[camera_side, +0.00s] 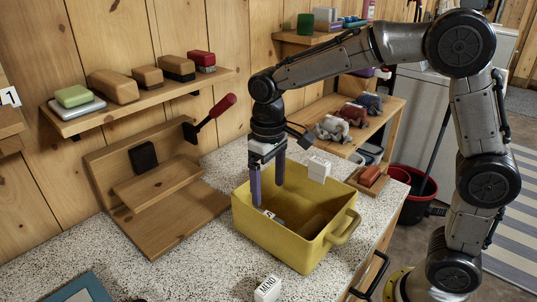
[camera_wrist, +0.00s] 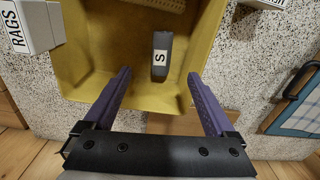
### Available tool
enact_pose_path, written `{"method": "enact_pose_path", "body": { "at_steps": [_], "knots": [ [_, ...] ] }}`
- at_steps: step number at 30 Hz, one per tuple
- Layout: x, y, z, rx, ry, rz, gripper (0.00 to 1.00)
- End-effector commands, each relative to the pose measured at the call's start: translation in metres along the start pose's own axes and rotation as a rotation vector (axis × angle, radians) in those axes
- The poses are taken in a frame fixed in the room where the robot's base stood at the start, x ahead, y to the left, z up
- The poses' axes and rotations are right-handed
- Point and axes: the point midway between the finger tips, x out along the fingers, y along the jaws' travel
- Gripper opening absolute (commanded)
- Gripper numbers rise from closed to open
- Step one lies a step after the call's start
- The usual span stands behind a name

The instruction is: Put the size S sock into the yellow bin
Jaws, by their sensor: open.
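The yellow bin (camera_side: 290,243) stands on the speckled counter, open at the top. It also fills the upper middle of the wrist view (camera_wrist: 80,60). The size S sock (camera_wrist: 162,40), a dark grey piece with a white S label, lies inside the bin on its floor. In the side view only its label (camera_side: 269,214) shows clearly, behind the bin's near wall. My gripper (camera_side: 268,194) has its two purple fingers spread and pointing down into the bin's opening. In the wrist view the fingers of my gripper (camera_wrist: 159,76) are wide apart with nothing between them, and the sock lies beyond their tips.
A white MENU block (camera_side: 267,289) stands in front of the bin, and another white block (camera_side: 318,168) is behind it. A wooden stand (camera_side: 160,195) is to the left. Shelves with brushes and soft items line the wall.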

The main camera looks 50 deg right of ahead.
Motion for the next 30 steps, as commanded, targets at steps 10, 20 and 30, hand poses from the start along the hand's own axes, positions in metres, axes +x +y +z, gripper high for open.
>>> {"method": "enact_pose_path", "body": {
  "at_steps": [10,20,30],
  "knots": [
    [-0.074,0.0,-0.001,0.0,0.003,0.0,0.9],
    [-0.101,0.0,0.0,0.0,0.0,0.0,0.9],
    [-0.102,0.0,0.0,0.0,-0.001,0.0,0.9]
  ]
}}
